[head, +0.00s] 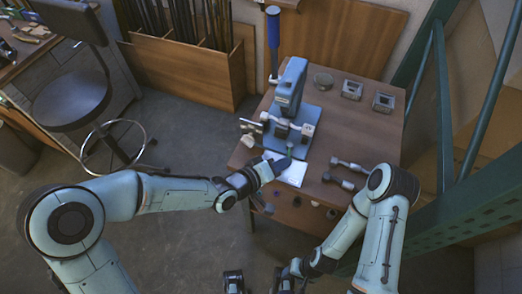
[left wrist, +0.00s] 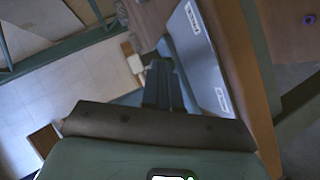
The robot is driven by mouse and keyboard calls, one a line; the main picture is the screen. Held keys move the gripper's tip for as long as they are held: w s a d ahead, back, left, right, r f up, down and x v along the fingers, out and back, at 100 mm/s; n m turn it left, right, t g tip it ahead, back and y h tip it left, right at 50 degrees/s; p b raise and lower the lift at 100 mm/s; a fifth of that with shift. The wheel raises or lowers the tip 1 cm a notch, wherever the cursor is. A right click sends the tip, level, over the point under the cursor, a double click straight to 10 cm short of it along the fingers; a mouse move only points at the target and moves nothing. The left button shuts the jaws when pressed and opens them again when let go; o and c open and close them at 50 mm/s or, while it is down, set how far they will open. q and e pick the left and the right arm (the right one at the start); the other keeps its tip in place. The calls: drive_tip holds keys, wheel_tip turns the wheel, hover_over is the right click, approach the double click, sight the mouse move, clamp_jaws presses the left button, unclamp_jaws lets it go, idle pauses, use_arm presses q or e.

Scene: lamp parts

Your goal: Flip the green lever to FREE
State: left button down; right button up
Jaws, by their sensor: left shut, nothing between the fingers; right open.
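A small green piece (head: 289,148), which appears to be the lever, shows at the foot of the blue press, just above my left gripper (head: 284,164). The gripper partly hides it, and I cannot tell its position or whether they touch. My left gripper is shut and empty over a pale plate (head: 295,176). In the left wrist view the shut fingers (left wrist: 162,86) are beside a pale plate (left wrist: 196,58) with two small labels, too small to read. My right gripper (head: 260,283) is open, low at the bottom edge, away from the table.
The blue press (head: 290,88) stands on the wooden table (head: 345,128), its long handle (head: 273,28) upright. Dumbbell-shaped parts (head: 340,181) lie right of the plate. Square metal parts (head: 383,102) and a round dish (head: 323,82) sit behind. A green rack (head: 442,110) borders the right.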

use_arm(q)
drive_tip(key=shift+s+d, duration=0.1)
drive_tip(key=shift+d, duration=0.1)
drive_tip(key=shift+w+a, duration=0.15)
drive_tip(key=shift+w, duration=0.05)
drive_tip(key=shift+w+a+p, duration=0.15)
drive_tip(key=shift+w+p, duration=0.4)
drive_tip(key=shift+w, duration=0.1)
drive_tip(key=shift+r, duration=0.1)
